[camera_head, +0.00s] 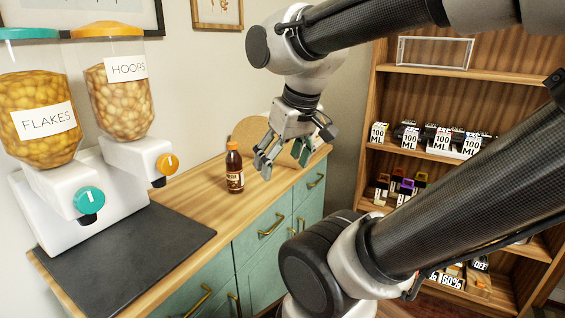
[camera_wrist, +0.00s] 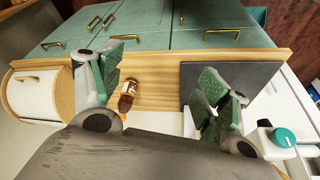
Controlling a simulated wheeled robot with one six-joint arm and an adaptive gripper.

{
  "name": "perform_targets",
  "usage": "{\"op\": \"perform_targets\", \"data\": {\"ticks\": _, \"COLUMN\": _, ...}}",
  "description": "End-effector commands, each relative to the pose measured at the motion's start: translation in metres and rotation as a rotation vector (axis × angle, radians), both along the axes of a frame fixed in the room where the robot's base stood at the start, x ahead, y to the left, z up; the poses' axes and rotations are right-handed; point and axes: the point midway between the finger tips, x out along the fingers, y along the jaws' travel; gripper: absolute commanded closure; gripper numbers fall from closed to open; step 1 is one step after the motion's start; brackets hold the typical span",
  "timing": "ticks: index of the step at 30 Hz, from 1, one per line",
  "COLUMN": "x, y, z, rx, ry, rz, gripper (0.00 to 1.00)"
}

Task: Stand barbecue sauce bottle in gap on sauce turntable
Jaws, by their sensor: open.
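The barbecue sauce bottle (camera_head: 235,170) is dark brown with a label and stands upright on the wooden counter. In the wrist view the bottle (camera_wrist: 128,94) shows between the spread fingers, nearer the left one, with its orange cap towards the camera. My gripper (camera_head: 282,160) is open and empty. In the head view it hangs to the right of the bottle, apart from it. I cannot make out a sauce turntable or its gap in either view.
Two cereal dispensers (camera_head: 40,115) and a dark mat (camera_head: 125,255) occupy the counter's left part. A tan, round-ended container (camera_wrist: 65,95) stands near the gripper's left finger. Wooden shelves (camera_head: 455,85) with boxes and small items stand at the right. Bare counter surrounds the bottle.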

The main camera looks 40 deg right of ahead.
Motion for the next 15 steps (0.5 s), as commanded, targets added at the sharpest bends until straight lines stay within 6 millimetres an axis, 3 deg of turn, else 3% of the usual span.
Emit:
{"op": "perform_targets", "data": {"ticks": 5, "x": -0.011, "y": -0.007, "z": -0.010, "rx": 0.007, "ry": 0.027, "rz": -0.009, "gripper": 0.21}}
{"op": "perform_targets", "data": {"ticks": 10, "x": -0.008, "y": -0.036, "z": -0.046, "rx": 0.038, "ry": 0.213, "rz": -0.154, "gripper": 0.21}}
{"op": "perform_targets", "data": {"ticks": 15, "x": 0.001, "y": -0.047, "z": -0.092, "rx": 0.228, "ry": 0.407, "rz": -0.372, "gripper": 0.21}}
